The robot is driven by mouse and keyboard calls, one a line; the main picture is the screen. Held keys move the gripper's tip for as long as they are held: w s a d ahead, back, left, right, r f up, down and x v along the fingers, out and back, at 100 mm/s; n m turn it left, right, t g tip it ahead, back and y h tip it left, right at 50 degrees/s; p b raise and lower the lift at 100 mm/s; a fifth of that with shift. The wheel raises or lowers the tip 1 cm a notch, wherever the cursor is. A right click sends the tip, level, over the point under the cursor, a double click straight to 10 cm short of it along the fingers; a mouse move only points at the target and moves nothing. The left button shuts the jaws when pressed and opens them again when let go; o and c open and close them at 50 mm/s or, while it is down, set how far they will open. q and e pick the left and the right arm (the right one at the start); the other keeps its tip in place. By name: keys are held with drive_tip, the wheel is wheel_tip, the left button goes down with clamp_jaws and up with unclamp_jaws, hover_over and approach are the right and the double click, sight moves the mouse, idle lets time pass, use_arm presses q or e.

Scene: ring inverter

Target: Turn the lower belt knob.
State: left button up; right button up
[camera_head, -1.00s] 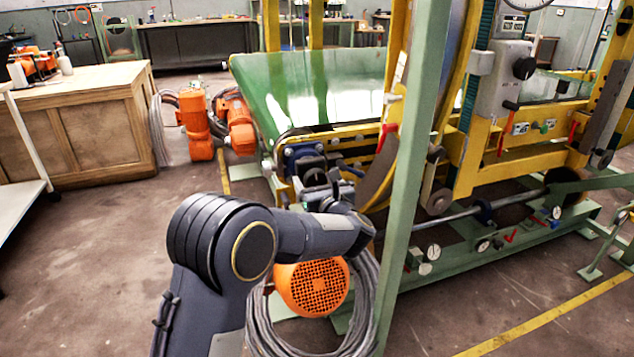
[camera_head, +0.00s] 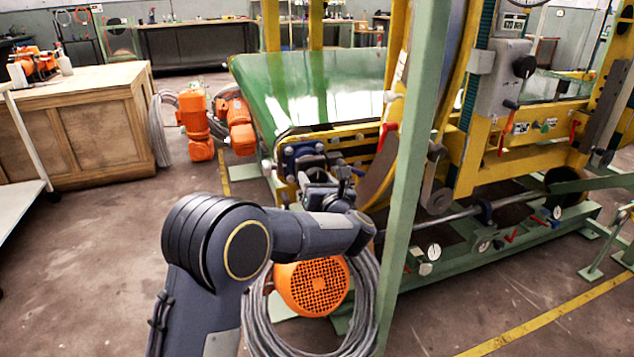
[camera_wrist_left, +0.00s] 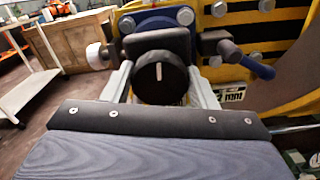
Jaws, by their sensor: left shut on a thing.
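The black round knob (camera_wrist_left: 158,80) with a white line on its face shows in the left wrist view, below a dark bracket and a blue plate on the yellow frame. The white line stands about vertical. My left gripper (camera_wrist_left: 161,88) is shut on this knob, with one light grey finger on each side. In the head view my left gripper (camera_head: 322,194) is at the machine's near corner, below the green belt (camera_head: 305,85). The knob is hard to make out there behind my wrist. My right gripper is not in view.
A green post (camera_head: 408,190) stands just right of my left arm. An orange motor (camera_head: 312,287) and coiled grey cable (camera_head: 262,325) lie below my forearm. A blue-handled lever (camera_wrist_left: 247,58) sits right of the knob. Open floor lies to the left.

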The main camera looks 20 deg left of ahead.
use_arm(q)
drive_tip(key=m, duration=0.3)
drive_tip(key=shift+m, duration=0.4)
drive_tip(key=m+p, duration=0.1)
drive_tip(key=m, duration=0.2)
drive_tip(key=shift+m, duration=0.3)
drive_tip(key=m+p, duration=0.1)
drive_tip(key=m, duration=0.2)
drive_tip(key=shift+m+p, duration=0.3)
drive_tip(key=shift+p, duration=0.05)
drive_tip(key=m+p, duration=0.2)
drive_tip(key=m, duration=0.2)
drive_tip(key=shift+d+m+p, duration=0.1)
drive_tip(key=shift+m+p, duration=0.2)
drive_tip(key=m+p, duration=0.2)
drive_tip(key=m, duration=0.1)
drive_tip(key=shift+m, duration=0.3)
drive_tip(key=m+p, duration=0.3)
drive_tip(key=m, duration=0.1)
drive_tip(key=shift+m, duration=0.3)
drive_tip(key=m+p, duration=0.3)
drive_tip(key=m, duration=0.1)
drive_tip(key=shift+f, duration=0.15)
drive_tip(key=shift+f+m+p, duration=0.15)
drive_tip(key=shift+m+p, duration=0.9)
drive_tip(key=shift+m, duration=0.75)
